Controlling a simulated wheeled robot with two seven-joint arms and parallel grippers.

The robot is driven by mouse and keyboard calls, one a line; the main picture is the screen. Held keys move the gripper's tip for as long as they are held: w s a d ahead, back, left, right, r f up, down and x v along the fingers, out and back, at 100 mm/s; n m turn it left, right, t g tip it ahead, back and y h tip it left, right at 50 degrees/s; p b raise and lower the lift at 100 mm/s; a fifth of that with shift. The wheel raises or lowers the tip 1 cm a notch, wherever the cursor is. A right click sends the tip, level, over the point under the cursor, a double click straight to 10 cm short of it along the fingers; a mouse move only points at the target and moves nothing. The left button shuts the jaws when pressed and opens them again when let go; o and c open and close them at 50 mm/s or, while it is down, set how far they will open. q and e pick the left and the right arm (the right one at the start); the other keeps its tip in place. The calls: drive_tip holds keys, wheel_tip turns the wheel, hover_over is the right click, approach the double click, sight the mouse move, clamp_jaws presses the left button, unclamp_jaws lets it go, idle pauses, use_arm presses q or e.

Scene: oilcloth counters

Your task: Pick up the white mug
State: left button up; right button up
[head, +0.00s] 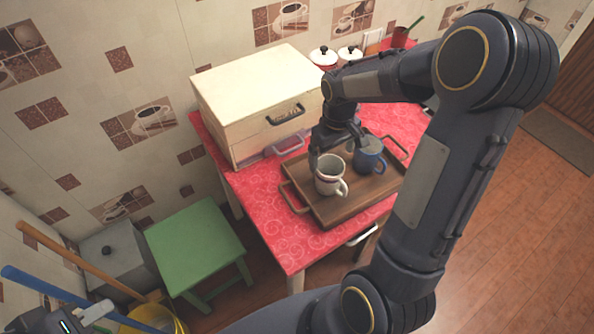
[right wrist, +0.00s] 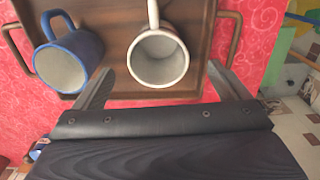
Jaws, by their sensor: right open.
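The white mug (head: 328,183) stands on the brown wooden tray (head: 331,216), upright, with its handle towards the front right. In the right wrist view the white mug (right wrist: 158,62) lies ahead of and between my open fingers, its mouth facing the camera and its handle pointing away. My right gripper (head: 337,152) is open just above and behind the mug; I cannot tell whether a finger touches it. My left gripper (head: 92,314) is at the bottom left corner, partly cut off and far from the tray; its jaw state is unclear.
A blue mug (head: 369,164) stands on the tray close to the right of the white mug, and beside the left finger in the wrist view (right wrist: 68,62). A cream wooden box (head: 240,106) stands behind left on the red table (head: 262,210). A green stool (head: 196,248) is to the left.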

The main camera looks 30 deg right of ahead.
sight(331, 172)
wheel_tip(331, 172, down, 8)
drive_tip(key=shift+d, duration=0.15)
idle(0.3)
drive_tip(key=c, duration=1.1)
drive_tip(key=shift+c, duration=0.7)
drive_tip(key=shift+r, duration=0.15)
